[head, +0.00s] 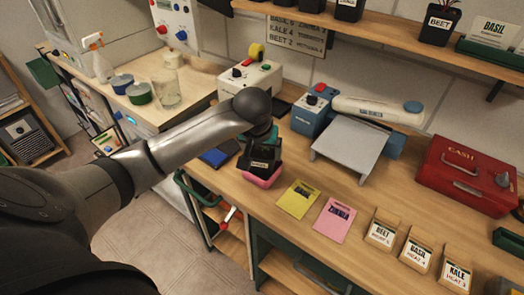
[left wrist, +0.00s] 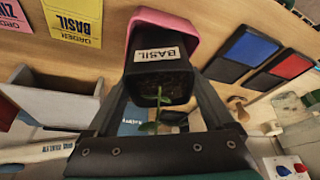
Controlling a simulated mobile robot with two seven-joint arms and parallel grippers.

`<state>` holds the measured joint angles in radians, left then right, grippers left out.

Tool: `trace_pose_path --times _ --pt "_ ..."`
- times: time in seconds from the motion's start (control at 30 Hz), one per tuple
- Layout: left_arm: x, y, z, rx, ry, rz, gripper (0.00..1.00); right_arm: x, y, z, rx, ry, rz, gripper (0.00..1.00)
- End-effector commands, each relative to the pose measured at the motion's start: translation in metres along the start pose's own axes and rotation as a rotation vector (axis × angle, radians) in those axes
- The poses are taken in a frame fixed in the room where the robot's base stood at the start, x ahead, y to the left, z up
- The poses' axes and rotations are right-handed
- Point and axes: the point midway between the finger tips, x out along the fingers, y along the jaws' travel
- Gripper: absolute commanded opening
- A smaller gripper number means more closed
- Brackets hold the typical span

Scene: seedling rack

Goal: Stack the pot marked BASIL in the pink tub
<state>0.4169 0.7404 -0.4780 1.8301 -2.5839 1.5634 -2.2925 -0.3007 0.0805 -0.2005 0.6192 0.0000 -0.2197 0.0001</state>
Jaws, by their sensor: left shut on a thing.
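The black pot marked BASIL (left wrist: 165,75) is between the two fingers of my left gripper (left wrist: 162,100), with a small green seedling in it. In the head view the pot (head: 261,163) shows just under my left gripper (head: 262,148), which is shut on it. The pink tub (head: 262,181) stands on the bench directly below the pot. In the left wrist view the tub (left wrist: 135,22) shows behind the pot, around its far end. The pot is at the tub's mouth; how deep it sits is hidden. My right gripper is out of view.
A yellow order card (head: 298,199) and a pink order card (head: 335,219) lie right of the tub. Seed packets (head: 417,250) stand further right. A blue scale device (head: 315,110), a grey stand (head: 349,147) and a red cash box (head: 467,175) are behind. The bench's front edge is close.

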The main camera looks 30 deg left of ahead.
Motion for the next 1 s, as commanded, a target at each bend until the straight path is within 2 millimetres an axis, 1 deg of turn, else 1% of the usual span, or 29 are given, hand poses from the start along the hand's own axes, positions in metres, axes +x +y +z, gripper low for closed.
trace_pose_path --times 0.27,0.3,0.37,0.4,0.63,0.77,0.87,0.97,1.0 --pt "0.006 -0.001 0.002 0.000 0.002 -0.002 0.17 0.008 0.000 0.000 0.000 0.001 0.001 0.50" --pt "0.005 0.000 0.002 0.000 0.000 -0.002 0.91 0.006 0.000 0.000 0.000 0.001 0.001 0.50" --pt "0.005 0.000 0.002 0.000 0.000 -0.001 0.98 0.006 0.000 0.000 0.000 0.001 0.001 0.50" --pt "0.005 0.000 0.002 0.000 0.000 -0.001 1.00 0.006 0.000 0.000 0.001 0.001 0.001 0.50" --pt "0.004 0.000 0.002 0.000 -0.001 0.000 1.00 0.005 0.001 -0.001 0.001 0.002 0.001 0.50" --pt "-0.001 0.001 0.000 0.000 -0.001 0.001 1.00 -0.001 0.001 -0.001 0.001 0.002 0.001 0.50" --pt "-0.015 0.000 -0.002 0.002 0.005 0.000 1.00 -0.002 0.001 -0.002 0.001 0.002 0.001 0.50" --pt "-0.035 -0.001 -0.002 0.004 0.005 -0.001 1.00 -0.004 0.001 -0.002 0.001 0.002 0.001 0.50" --pt "-0.045 0.000 -0.003 0.003 0.007 0.000 1.00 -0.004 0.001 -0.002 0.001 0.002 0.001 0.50"
